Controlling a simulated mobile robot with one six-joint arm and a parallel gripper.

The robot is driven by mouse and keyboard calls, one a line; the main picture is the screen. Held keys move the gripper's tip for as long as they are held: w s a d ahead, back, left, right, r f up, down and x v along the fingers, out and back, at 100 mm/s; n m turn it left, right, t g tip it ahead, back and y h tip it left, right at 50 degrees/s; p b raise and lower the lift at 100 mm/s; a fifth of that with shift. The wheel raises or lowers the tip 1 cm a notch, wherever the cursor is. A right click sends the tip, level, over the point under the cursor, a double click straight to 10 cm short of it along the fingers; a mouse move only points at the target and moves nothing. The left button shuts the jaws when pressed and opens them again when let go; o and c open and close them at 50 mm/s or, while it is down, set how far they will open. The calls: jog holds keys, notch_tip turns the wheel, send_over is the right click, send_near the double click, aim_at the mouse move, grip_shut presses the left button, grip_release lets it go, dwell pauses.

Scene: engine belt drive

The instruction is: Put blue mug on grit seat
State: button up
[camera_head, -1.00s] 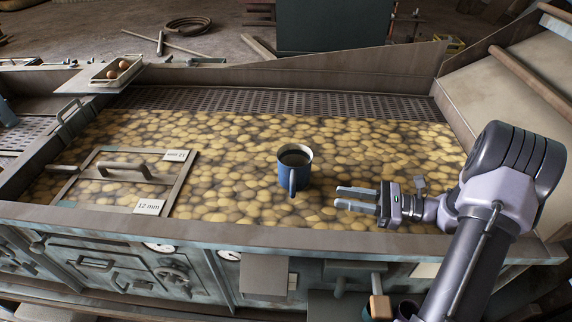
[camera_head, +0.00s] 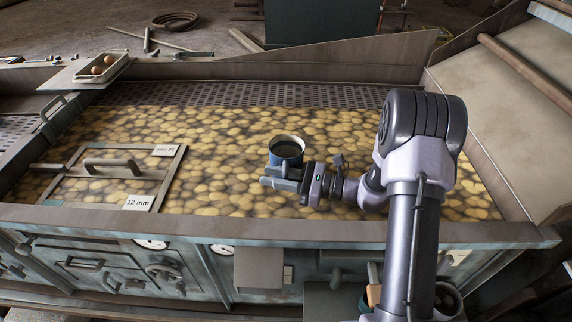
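The blue mug (camera_head: 286,147) stands upright on the bed of yellow-brown stones, with a dark interior and a pale rim. My gripper (camera_head: 274,177) reaches in from the right at the mug's near side, its fingers pointing left. The fingers overlap the lower part of the mug in the picture and hide its handle. I cannot tell whether they touch it or have closed on the handle. No place marked as a grit seat can be made out for certain; a framed panel (camera_head: 172,178) with a "12 mm" label (camera_head: 138,202) lies at the left.
The panel has a raised bar handle (camera_head: 112,163). A small tray (camera_head: 103,68) with round brown items sits at the back left. A raised metal rim (camera_head: 240,228) runs along the front. Stones between panel and mug are clear. A sloped chute (camera_head: 500,110) stands at the right.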

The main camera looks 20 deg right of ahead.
jog(key=shift+d, duration=0.1)
grip_shut()
dwell(1.2)
